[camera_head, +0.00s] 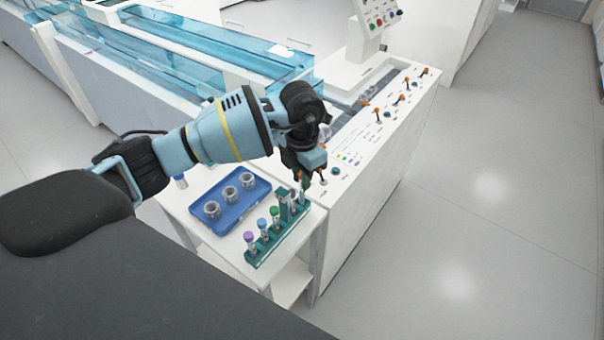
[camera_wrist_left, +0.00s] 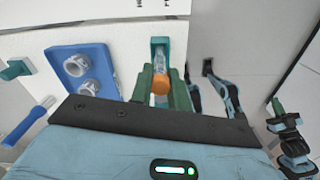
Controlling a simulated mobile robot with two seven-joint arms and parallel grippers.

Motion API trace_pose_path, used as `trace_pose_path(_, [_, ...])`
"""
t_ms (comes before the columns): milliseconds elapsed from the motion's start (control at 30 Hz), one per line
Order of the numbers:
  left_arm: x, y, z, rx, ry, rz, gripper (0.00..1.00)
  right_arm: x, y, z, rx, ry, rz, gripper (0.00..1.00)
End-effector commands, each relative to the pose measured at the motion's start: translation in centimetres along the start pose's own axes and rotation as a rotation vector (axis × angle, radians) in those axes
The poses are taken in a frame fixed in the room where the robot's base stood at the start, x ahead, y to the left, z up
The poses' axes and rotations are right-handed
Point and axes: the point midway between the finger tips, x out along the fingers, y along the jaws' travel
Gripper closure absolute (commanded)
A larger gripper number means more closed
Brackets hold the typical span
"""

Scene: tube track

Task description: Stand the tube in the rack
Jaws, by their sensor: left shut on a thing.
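The green rack (camera_head: 276,241) stands at the right edge of the white side table, holding tubes with purple (camera_head: 249,237), blue (camera_head: 262,224) and green (camera_head: 275,212) caps. My left gripper (camera_head: 302,181) is over the rack's far end. In the left wrist view it is shut on the orange-capped tube (camera_wrist_left: 161,84), which points away from the camera towards a teal part (camera_wrist_left: 159,47). Whether the tube's lower end is inside the rack is hidden. A blue and black arm part, apparently my right one, shows at the right of the left wrist view; its jaws are unclear.
A blue tray (camera_head: 227,221) with three grey cups lies left of the rack. A white machine (camera_head: 365,170) with orange-tipped levers stands right beside the table. Clear blue-walled channels (camera_head: 180,45) run behind. The floor at right is free.

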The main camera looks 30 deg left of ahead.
Motion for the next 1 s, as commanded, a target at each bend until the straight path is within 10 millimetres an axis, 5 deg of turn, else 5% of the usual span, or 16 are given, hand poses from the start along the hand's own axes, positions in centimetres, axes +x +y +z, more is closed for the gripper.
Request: trace_pose_path(1000, [1.3,0.0,0.0,0.000,0.000,0.000,0.98,0.1,-0.1,0.5,0.006,-0.008,-0.001,1.00])
